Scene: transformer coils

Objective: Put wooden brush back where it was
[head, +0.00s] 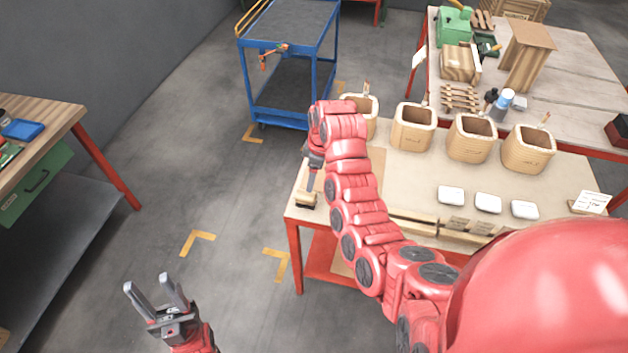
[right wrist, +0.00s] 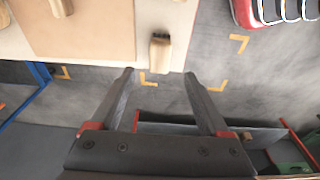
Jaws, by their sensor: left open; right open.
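The wooden brush (head: 306,201) lies at the front left corner of the light table, on the bare top beside the tan mat. It also shows in the right wrist view (right wrist: 159,52), beyond and between the fingertips. My right gripper (head: 312,178) points down just above the brush. Its jaws (right wrist: 159,74) are open in the right wrist view, and nothing is held between them. My left gripper (head: 157,283) is open and empty over the floor, away from the table.
Several wooden coil boxes (head: 413,128) stand along the table's back, with sticks showing at some of them. White containers (head: 488,203) sit in front. A blue cart (head: 285,70) stands behind left. A workbench (head: 60,128) is at far left. Floor between is clear.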

